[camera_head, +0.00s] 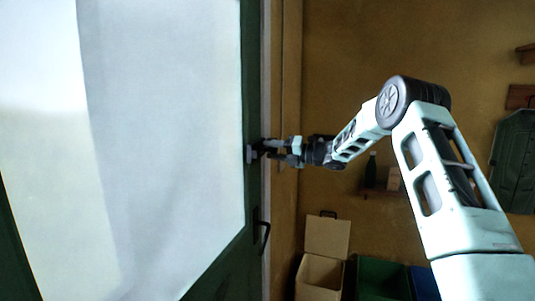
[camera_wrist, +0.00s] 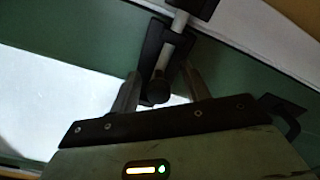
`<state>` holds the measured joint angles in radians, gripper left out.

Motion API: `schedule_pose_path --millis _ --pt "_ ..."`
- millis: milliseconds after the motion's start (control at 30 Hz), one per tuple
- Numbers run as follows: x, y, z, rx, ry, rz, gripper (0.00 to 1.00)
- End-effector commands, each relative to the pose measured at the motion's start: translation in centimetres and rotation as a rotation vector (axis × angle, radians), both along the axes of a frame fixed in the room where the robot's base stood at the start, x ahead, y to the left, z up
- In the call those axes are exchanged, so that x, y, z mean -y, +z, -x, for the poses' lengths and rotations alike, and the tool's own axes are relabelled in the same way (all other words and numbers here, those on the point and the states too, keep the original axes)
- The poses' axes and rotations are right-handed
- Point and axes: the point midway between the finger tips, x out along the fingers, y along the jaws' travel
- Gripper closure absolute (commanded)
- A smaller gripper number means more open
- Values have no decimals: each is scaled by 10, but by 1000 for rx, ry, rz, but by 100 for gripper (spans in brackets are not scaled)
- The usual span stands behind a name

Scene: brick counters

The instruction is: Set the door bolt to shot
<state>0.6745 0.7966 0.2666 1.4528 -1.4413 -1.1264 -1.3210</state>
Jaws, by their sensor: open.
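The door bolt (camera_wrist: 166,52) is on the green door frame in the wrist view, with a dark backplate, a pale grey rod and a round dark knob (camera_wrist: 157,90). The rod runs up towards a dark block (camera_wrist: 203,7) at the top edge; I cannot tell whether its end is inside that block. My gripper (camera_wrist: 162,84) is open, with one finger on each side of the knob; contact is unclear. In the head view my gripper (camera_head: 268,150) is at the edge of the door (camera_head: 254,190) and hides most of the bolt.
A dark door handle (camera_head: 264,236) sits below the bolt. An open cardboard box (camera_head: 320,275), a green crate (camera_head: 382,279) and a blue crate (camera_head: 424,284) stand at the lower right. A bottle (camera_head: 371,172) stands on a wall shelf behind my arm.

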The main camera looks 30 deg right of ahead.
Motion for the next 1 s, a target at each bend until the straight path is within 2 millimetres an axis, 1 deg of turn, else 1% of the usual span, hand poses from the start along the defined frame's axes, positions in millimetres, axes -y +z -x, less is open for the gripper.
schedule_pose_path --millis 33,400,600,800,1000 --pt "7 -5 9 0 -3 1 53" --pt "61 -5 77 2 -4 2 53" --pt "83 -3 105 2 -4 2 53" --pt "92 -1 117 1 -2 1 53" --pt "93 0 119 1 -2 1 53"
